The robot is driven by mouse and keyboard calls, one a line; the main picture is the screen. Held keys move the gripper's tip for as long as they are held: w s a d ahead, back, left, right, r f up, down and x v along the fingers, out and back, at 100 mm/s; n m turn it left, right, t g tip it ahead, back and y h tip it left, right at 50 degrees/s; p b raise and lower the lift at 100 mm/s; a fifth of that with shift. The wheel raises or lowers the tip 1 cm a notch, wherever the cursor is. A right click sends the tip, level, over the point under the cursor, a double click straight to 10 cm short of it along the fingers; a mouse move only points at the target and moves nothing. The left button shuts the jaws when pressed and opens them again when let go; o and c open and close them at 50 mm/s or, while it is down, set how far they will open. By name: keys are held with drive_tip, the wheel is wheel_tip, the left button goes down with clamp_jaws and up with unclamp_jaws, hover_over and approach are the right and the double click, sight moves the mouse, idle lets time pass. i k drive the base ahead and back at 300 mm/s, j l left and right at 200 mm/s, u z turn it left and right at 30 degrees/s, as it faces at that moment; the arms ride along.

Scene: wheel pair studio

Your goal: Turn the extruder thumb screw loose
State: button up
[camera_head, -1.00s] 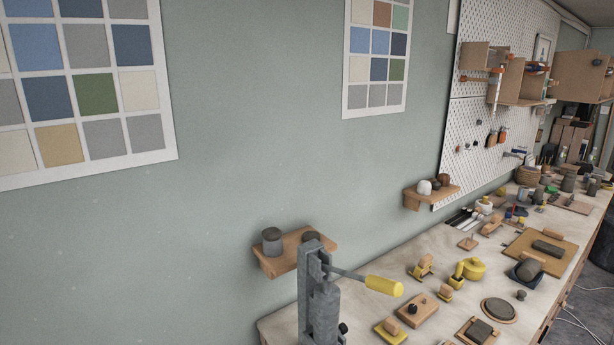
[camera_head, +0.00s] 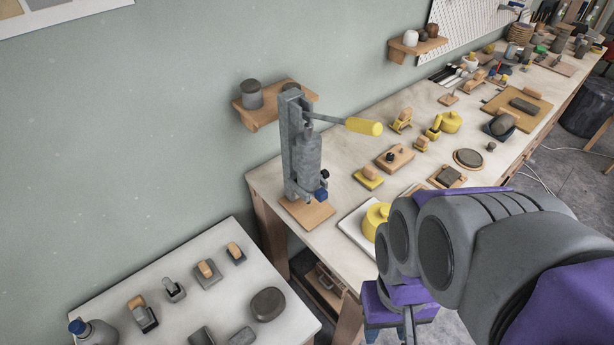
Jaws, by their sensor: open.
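The extruder (camera_head: 303,150) is a grey metal upright on a wooden base at the near left end of the bench, with a yellow lever handle (camera_head: 363,126) reaching right. A small black knob (camera_head: 324,174) sits low on its right side, with a blue piece (camera_head: 321,193) just below. I cannot tell which of these is the thumb screw. My grey and purple arm comes in from the right. My gripper (camera_head: 392,326) is at the bottom edge, partly cut off, open, below and to the right of the extruder and apart from it.
The long bench (camera_head: 345,195) holds several yellow and wooden tools and a yellow lidded pot (camera_head: 376,220) near my arm. A lower white table (camera_head: 235,285) at the front left carries several small tools and a bottle (camera_head: 92,331). A wall shelf (camera_head: 270,110) is behind the extruder.

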sight(325, 174)
drive_tip(key=k+j+u, duration=0.1)
drive_tip(key=k+u, duration=0.15)
drive_tip(key=k, duration=0.4)
drive_tip(key=u, duration=0.45)
drive_tip(key=l+u, duration=0.1)
drive_tip(key=u, duration=0.75)
drive_tip(key=l+u, duration=0.15)
drive_tip(key=u, duration=0.3)
drive_tip(key=k+l, duration=0.15)
drive_tip(key=l, duration=0.35)
drive_tip(key=k+l, duration=0.1)
drive_tip(key=l, duration=0.35)
drive_tip(key=k+l, duration=0.15)
drive_tip(key=l, duration=0.35)
drive_tip(key=k+l+u, duration=0.1)
drive_tip(key=l, duration=0.4)
drive_tip(key=k+l, duration=0.2)
drive_tip(key=l, duration=0.25)
drive_tip(key=k+l, duration=0.15)
drive_tip(key=l, duration=0.3)
drive_tip(key=k+l, duration=0.15)
drive_tip(key=l, duration=0.35)
drive_tip(key=k+l+u, duration=0.1)
drive_tip(key=l, duration=0.35)
drive_tip(key=i+j, duration=0.1)
drive_tip(key=j, duration=0.15)
drive_tip(key=i+j, duration=0.1)
drive_tip(key=j, duration=0.15)
drive_tip(key=l+z, duration=0.1)
drive_tip(key=z, duration=1.5)
